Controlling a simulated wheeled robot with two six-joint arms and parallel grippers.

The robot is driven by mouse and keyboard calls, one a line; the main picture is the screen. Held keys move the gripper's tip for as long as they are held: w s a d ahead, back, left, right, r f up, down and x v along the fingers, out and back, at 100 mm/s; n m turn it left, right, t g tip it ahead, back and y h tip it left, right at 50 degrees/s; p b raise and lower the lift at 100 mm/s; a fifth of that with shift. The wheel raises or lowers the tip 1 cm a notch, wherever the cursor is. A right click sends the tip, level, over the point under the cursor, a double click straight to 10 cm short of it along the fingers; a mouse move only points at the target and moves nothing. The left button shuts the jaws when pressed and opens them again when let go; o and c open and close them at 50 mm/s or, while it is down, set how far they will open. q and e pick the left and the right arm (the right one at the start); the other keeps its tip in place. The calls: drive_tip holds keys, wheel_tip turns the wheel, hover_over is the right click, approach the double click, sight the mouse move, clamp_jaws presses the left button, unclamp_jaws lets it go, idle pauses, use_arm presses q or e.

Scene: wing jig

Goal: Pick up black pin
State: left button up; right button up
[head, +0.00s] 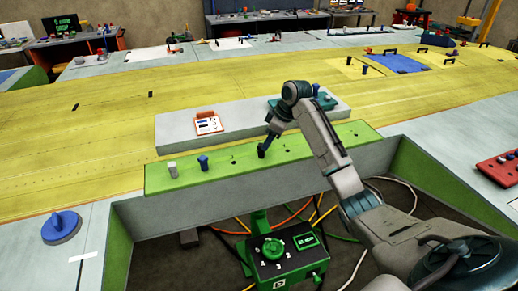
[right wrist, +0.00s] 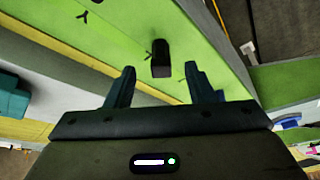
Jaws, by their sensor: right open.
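The black pin (right wrist: 160,55) stands on the green strip in the right wrist view, centred between and just beyond my right gripper's fingertips (right wrist: 160,70). The fingers are apart, with a gap on both sides of the pin. In the head view, my right gripper (head: 265,146) points down at the green strip (head: 220,173). The pin is hard to tell from the dark fingers there. A grey pin (head: 172,169) and a blue pin (head: 203,162) stand farther left on the strip. My left gripper is not in view.
A raised grey block (head: 178,130) behind the strip carries a small white-and-orange panel (head: 208,124) and a teal item (head: 326,101). A green control box (head: 287,258) and loose cables sit below the strip. A blue knob (head: 62,224) is at left, a red tray (head: 497,170) at right.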

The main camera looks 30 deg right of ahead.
sight(261, 154)
drive_tip(key=shift+w+a+f+p, duration=0.35)
drive_tip(key=shift+w+f+p, duration=0.05)
drive_tip(key=shift+w+f, duration=0.2)
drive_tip(key=p+x, duration=0.3)
drive_tip(key=x, duration=0.1)
drive_tip(key=shift+s, duration=0.15)
drive_tip(key=shift+a+f, duration=0.1)
drive_tip(key=shift+f, duration=0.25)
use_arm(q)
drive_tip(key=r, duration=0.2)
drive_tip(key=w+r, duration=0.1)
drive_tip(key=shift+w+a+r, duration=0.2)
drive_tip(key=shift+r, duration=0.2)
use_arm(e)
clamp_jaws()
